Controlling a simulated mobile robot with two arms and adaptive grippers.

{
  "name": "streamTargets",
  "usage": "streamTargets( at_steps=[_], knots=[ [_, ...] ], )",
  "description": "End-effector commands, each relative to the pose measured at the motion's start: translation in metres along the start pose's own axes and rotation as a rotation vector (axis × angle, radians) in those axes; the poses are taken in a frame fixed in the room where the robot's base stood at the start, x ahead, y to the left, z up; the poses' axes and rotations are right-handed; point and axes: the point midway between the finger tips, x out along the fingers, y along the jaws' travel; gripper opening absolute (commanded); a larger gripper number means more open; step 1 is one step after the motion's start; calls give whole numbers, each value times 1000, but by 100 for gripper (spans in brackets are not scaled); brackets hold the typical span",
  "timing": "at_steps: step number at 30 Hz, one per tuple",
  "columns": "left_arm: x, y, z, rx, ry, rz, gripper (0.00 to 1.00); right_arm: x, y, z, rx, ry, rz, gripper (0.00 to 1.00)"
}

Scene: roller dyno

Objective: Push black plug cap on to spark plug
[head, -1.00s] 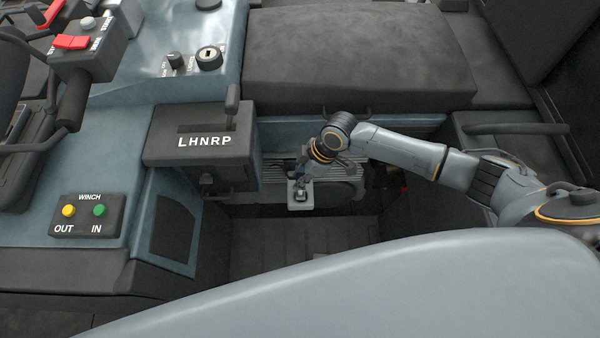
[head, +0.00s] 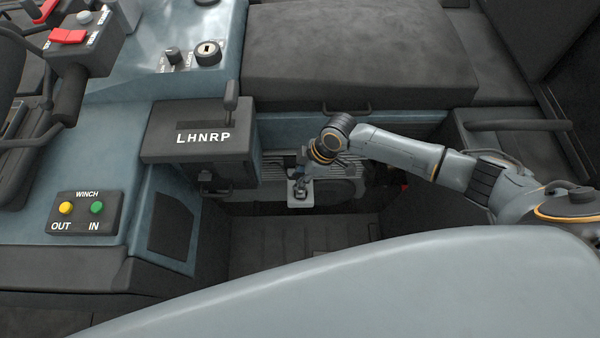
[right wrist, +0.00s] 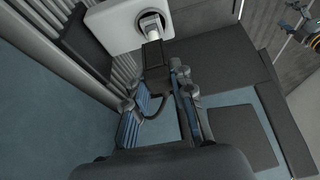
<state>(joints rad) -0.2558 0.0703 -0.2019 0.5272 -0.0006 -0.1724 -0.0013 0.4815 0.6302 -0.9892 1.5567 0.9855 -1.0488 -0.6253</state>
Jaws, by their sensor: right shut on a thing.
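The black plug cap (right wrist: 153,55) is between the fingers of my right gripper (right wrist: 163,80), which is shut on it. A dark cable curves from it between the fingers. The cap's far end is at the pale spark plug (right wrist: 151,27), in line with it and seemingly touching. I cannot tell how far the cap is over it. The plug stands on a white block (right wrist: 108,28). In the head view my right gripper (head: 303,182) is at this block, small and partly hidden by its wrist. At the right wrist view's upper right, what looks like my left gripper (right wrist: 294,25) is small and unclear.
A ribbed grey engine part (head: 340,190) lies behind my right gripper, under the black seat (head: 355,60). The gear selector box (head: 198,140) stands close on the left. The winch button box (head: 83,212) is farther left. A dark floor recess (head: 300,245) is open below.

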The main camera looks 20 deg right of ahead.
Motion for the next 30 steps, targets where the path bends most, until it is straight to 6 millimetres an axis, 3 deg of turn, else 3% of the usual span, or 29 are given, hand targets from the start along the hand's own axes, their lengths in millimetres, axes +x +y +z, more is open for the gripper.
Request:
streamTargets(
  at_steps=[30],
  knots=[
    [11,0,1,0,0,0,66,18,0,7,0,1,0,0]
  ],
)
